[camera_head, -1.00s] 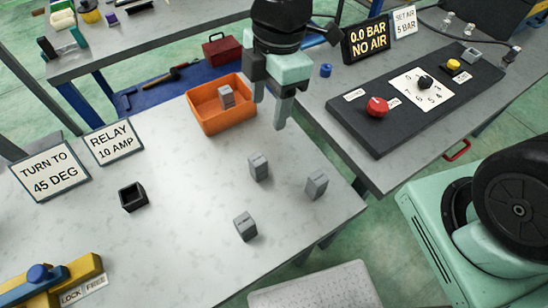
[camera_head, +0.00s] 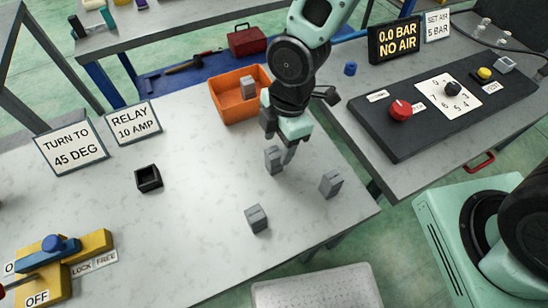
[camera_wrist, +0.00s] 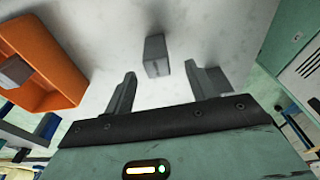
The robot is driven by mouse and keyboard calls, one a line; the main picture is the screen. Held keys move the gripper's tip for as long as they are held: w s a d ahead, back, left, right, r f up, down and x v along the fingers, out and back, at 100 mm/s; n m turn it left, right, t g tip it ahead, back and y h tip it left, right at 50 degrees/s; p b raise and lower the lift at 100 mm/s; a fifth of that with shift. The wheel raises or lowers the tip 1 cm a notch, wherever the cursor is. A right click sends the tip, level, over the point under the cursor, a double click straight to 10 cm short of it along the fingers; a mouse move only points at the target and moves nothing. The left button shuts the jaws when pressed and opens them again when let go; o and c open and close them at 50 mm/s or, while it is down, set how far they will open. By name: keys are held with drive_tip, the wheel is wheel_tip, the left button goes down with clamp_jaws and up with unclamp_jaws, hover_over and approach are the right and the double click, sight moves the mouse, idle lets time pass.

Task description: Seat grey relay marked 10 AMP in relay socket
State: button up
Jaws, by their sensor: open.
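The black open-topped relay socket (camera_head: 148,179) stands on the table in front of the RELAY 10 AMP sign (camera_head: 133,122). Three grey relays stand on the table: one (camera_head: 272,161) at my gripper, one (camera_head: 331,184) to the right and one (camera_head: 257,220) nearer the front. A fourth grey relay (camera_head: 248,88) is in the orange bin. Their markings are too small to read. My gripper (camera_head: 281,147) points down, open and empty, above the nearest relay. In the wrist view that relay (camera_wrist: 156,55) lies just beyond the gap between my fingertips (camera_wrist: 162,72).
The orange bin (camera_head: 229,107) stands at the back of the table, left of my gripper. A yellow and blue valve (camera_head: 62,247) is at front left. A dark control panel (camera_head: 440,118) lies on the right-hand table. The table between socket and relays is clear.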

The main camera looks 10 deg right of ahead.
sight(274, 152)
drive_tip(key=shift+w+a+f+p, duration=0.1)
drive_tip(key=shift+a+f+p, duration=0.15)
drive_tip(key=shift+f, duration=0.85)
drive_tip(key=shift+a+f+p, duration=0.2)
drive_tip(key=shift+f, duration=0.85)
drive_tip(key=c, duration=1.1)
drive_tip(key=shift+r, duration=0.1)
